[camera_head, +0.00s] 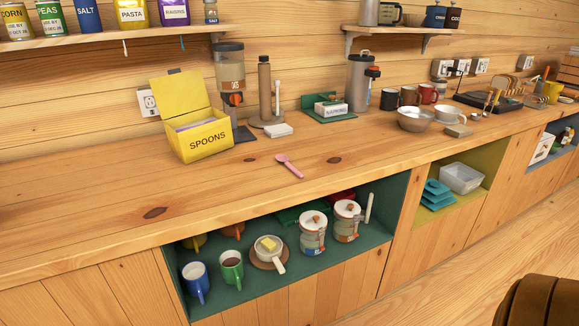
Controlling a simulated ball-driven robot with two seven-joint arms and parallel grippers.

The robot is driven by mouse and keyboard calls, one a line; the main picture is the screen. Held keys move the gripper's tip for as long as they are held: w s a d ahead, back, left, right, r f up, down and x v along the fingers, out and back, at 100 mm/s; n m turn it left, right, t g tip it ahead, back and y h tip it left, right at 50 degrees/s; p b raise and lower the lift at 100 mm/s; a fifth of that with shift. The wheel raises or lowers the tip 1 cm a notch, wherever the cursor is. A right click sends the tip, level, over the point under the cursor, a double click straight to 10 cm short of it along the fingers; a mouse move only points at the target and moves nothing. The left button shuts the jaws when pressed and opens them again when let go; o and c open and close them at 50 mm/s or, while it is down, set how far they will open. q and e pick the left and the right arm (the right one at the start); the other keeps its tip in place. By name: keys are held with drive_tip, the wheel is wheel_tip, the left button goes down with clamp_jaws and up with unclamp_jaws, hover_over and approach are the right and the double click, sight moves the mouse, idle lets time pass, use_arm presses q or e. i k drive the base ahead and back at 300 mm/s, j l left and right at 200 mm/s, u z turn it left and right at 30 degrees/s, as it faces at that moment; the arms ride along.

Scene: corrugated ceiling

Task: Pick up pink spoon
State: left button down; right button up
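The pink spoon (289,166) lies flat on the wooden counter (110,190), near the middle of its depth. Its bowl end is toward the back left and its handle points toward the front right. A yellow box labelled "SPOONS" (207,141) stands open to the left of the spoon, with its lid raised; pale contents show inside. Neither gripper shows in the head view.
The counter around the spoon is clear. Open green cubbies (385,215) with mugs and jars lie below.

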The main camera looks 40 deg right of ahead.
sight(281, 158)
drive_tip(key=i+l+z, duration=0.2)
drive_tip(key=i+z, duration=0.3)
drive_tip(key=i+l+z, duration=0.1)
drive_tip(key=i+z, duration=0.25)
drive_tip(key=z, duration=0.15)
drive_tip(key=i+j+z, duration=0.1)
drive_tip(key=i+z, duration=0.4)
drive_tip(key=k, duration=0.05)
